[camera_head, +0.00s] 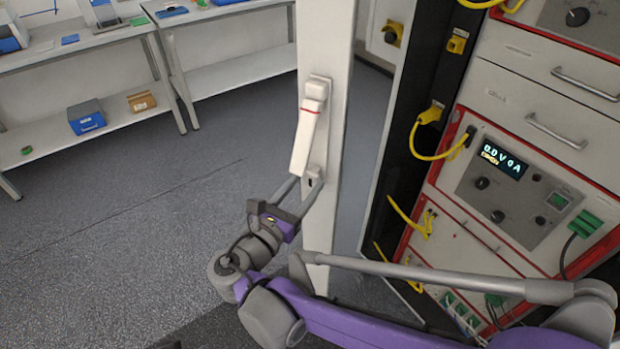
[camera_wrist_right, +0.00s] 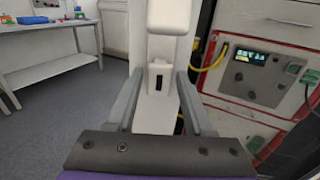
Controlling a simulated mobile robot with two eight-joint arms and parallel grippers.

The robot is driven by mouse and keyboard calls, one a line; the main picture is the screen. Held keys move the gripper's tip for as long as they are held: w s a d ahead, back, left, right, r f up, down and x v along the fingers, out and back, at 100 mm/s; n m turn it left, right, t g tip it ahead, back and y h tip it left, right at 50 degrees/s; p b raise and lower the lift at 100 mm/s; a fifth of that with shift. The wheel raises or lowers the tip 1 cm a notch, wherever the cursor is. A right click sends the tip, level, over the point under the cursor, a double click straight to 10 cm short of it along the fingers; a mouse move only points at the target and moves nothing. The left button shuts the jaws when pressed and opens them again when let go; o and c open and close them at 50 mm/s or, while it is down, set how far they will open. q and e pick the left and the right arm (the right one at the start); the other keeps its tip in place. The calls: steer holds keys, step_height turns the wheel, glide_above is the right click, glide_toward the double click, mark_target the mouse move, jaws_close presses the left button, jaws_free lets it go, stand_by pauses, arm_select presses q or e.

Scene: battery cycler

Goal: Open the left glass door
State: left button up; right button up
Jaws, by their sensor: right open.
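The left glass door shows as a tall white frame post (camera_head: 330,60) in the head view, with a gap between it and the cabinet front. Its white handle (camera_head: 303,140) has a red line and hangs down, slightly tilted. My right gripper (camera_head: 302,188) is open just below the handle's lower end. In the right wrist view the handle (camera_wrist_right: 169,18) is above and beyond the fingertips. The lock plate with a dark slot (camera_wrist_right: 158,82) shows between the open fingers. I cannot tell whether the fingers touch the door. My left gripper is not in view.
The battery cycler cabinet (camera_head: 480,85) stands at the right, with yellow cables (camera_head: 432,155), drawers and a lit display (camera_head: 503,160). White shelf tables (camera_head: 85,48) with a blue box (camera_head: 86,118) stand at the back left. The grey floor (camera_head: 110,230) at left is clear.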

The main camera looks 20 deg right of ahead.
steer(key=shift+x, duration=1.25)
jaws_close()
stand_by(0.5)
